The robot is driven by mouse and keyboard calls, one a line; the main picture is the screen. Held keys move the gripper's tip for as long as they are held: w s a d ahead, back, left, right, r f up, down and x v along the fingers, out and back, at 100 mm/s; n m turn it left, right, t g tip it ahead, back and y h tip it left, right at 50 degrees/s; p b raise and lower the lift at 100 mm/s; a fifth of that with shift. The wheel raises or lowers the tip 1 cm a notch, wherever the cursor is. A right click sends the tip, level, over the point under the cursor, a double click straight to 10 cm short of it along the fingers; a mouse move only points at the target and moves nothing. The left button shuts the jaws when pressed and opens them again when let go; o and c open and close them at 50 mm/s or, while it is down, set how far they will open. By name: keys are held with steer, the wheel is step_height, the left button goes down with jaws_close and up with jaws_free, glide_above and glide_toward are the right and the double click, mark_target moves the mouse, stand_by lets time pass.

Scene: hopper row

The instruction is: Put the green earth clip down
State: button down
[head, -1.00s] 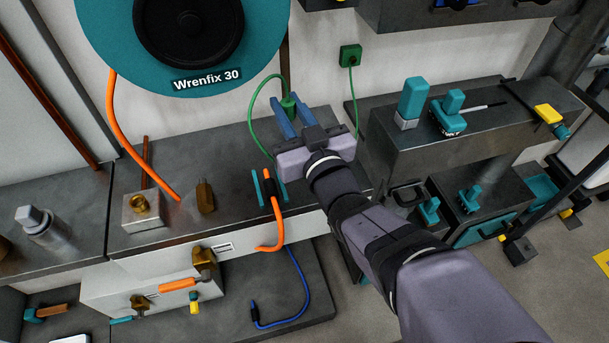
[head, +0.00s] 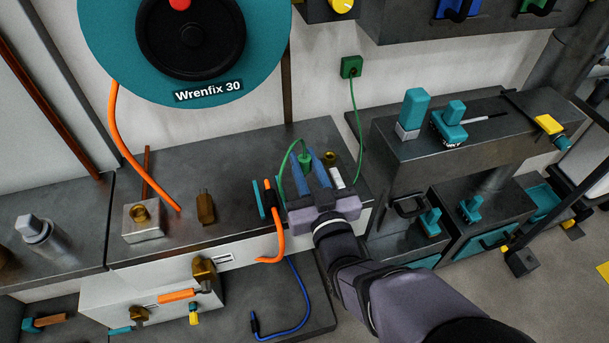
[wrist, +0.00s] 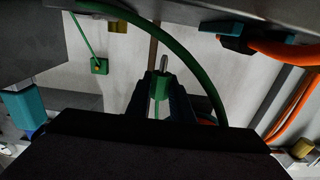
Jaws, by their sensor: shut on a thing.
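The green earth clip (head: 304,161) is between the blue fingers of my gripper (head: 306,170), low over the grey bench top. In the wrist view the clip (wrist: 162,84) sits between the dark fingertips of my gripper (wrist: 162,102), with a metal tip pointing away. My gripper is shut on it. A green cable curves from the clip; another stretch hangs from the green wall socket (head: 351,67). Whether the clip touches the bench is not clear.
Left of my gripper, an orange cable (head: 276,225) lies in a teal holder (head: 259,198) and hangs over the bench edge. A brass piece (head: 329,158) and a white cylinder (head: 337,178) stand close on the right. The bench (head: 232,160) behind and left is partly clear.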

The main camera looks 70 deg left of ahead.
mark_target(305, 175)
steer(key=shift+f, duration=2.2)
steer(key=shift+f+b, duration=0.2)
steer(key=shift+b, duration=0.1)
steer(key=c, duration=1.6)
jaws_free()
steer(key=shift+o, duration=0.2)
steer(key=shift+r, duration=0.15)
steer(key=shift+r+p, duration=0.15)
steer(key=shift+p, duration=0.2)
steer(key=shift+d, duration=0.3)
steer(key=d+b, duration=0.1)
steer(key=d, duration=1)
steer(key=shift+d, duration=0.2)
